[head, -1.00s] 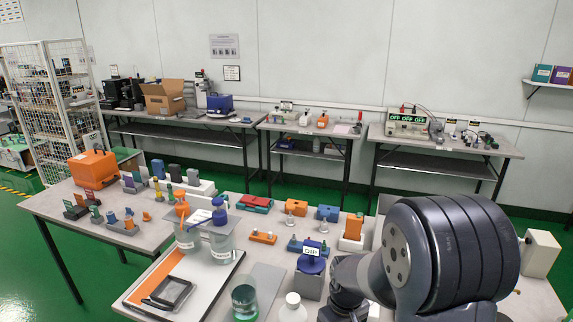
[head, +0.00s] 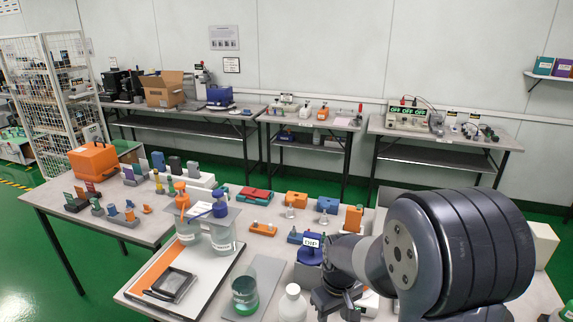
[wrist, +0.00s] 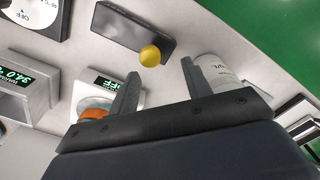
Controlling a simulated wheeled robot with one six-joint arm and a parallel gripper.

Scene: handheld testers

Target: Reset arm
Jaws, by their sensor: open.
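My arm fills the lower right of the head view, its large dark joint above the near bench (head: 265,275). My gripper (wrist: 160,68) shows in the wrist view with its two dark fingers apart and nothing held between them. Beyond the fingers are a grey block (wrist: 125,32) with a yellow ball-like knob (wrist: 150,56) and a white labelled cylinder (wrist: 212,74). An orange round thing (wrist: 93,114) is partly hidden by the left finger. In the head view my gripper cannot be made out clearly among the dark parts below the arm.
Close to my arm stand a blue-lidded container (head: 310,250), a white bottle (head: 293,303) and a glass beaker (head: 245,292). Pump bottles (head: 188,225) stand farther left. Digital readouts (wrist: 108,88) show in the wrist view. Green floor lies between the benches.

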